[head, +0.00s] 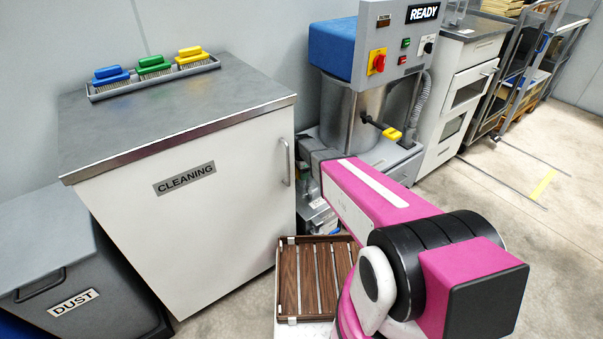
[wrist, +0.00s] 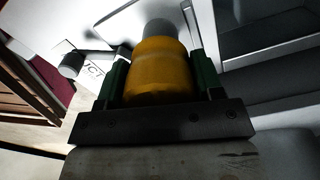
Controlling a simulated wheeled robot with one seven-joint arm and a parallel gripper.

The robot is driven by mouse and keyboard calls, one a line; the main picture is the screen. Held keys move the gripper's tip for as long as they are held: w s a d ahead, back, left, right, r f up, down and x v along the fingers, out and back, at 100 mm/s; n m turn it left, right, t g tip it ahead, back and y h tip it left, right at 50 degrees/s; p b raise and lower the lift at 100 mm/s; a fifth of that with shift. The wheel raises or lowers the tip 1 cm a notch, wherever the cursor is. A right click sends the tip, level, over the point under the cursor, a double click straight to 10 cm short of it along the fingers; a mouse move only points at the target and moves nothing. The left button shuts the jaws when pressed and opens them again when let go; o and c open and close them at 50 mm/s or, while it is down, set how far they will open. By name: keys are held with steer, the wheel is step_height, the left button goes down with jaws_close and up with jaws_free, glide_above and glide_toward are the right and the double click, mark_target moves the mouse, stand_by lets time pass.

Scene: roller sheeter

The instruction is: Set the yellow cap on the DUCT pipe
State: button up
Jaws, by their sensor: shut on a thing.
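The yellow cap (wrist: 160,75) sits between the green-padded fingers of my gripper (wrist: 158,58) in the wrist view. The gripper is shut on it. A grey cylinder (wrist: 160,29) shows just past the cap's far end. I cannot tell whether this is the DUCT pipe or whether the cap touches it. A white label (wrist: 94,70) with partly hidden letters ending in "CT" lies to the left, beside a grey round-ended part (wrist: 72,65). In the head view my arm hides the cap and the pipe.
A brown slatted rack (head: 318,285) stands below my arm. The CLEANING cabinet (head: 190,210) is at the left, with brushes on top. The machine (head: 350,115) with its READY panel stands behind my arm. Open floor (head: 500,220) lies to the right.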

steer(key=shift+f, duration=2.3)
stand_by(1.6)
steer(key=o, duration=1)
step_height(320, 180, up, 11)
steer(key=shift+f, duration=0.1)
